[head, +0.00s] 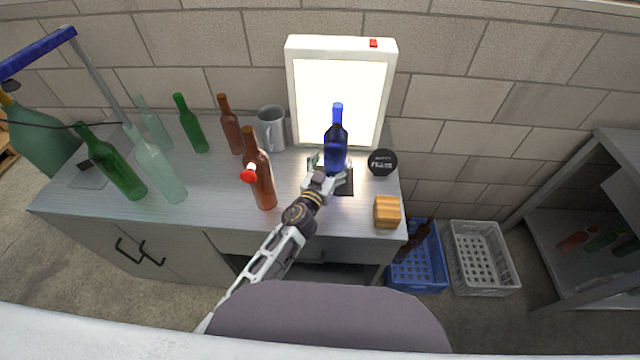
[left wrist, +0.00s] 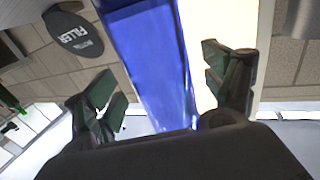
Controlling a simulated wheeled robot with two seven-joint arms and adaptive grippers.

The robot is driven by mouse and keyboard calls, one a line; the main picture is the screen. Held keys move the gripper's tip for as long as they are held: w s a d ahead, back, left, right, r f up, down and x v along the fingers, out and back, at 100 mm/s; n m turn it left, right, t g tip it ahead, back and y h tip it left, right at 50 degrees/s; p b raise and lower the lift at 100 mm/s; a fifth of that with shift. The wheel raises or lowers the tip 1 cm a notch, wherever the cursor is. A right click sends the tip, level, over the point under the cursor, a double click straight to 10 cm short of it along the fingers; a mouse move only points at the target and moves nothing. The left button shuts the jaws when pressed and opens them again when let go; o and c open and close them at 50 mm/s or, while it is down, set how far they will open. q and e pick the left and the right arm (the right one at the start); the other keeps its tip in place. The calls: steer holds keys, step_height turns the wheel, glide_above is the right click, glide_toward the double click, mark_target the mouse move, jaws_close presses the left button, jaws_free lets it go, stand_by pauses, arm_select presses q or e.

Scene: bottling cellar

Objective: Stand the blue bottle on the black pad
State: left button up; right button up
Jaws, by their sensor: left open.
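The blue bottle (head: 336,150) stands upright in front of the bright light panel. It appears to be on the black pad (head: 345,187), whose edges show beside and in front of it; my gripper partly hides the bottle's base. My left gripper (head: 331,173) is at the lower part of the bottle, with its fingers open on either side. In the left wrist view the blue bottle (left wrist: 160,65) fills the space between the two spread fingers of my left gripper (left wrist: 165,85), with gaps visible at both sides. My right gripper is not in view.
A black round disc (head: 382,162) and a wooden block (head: 387,212) are right of the pad. Blue (head: 418,268) and white (head: 482,258) crates stand on the floor.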

arm_select(q)
steer(key=shift+v, duration=2.3)
steer(key=shift+b+v, duration=0.55)
steer(key=shift+v, duration=1.8)
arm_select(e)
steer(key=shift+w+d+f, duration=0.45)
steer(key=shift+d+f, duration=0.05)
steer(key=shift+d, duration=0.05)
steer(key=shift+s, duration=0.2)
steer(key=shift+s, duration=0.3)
arm_select(q)
steer(key=shift+s, duration=0.1)
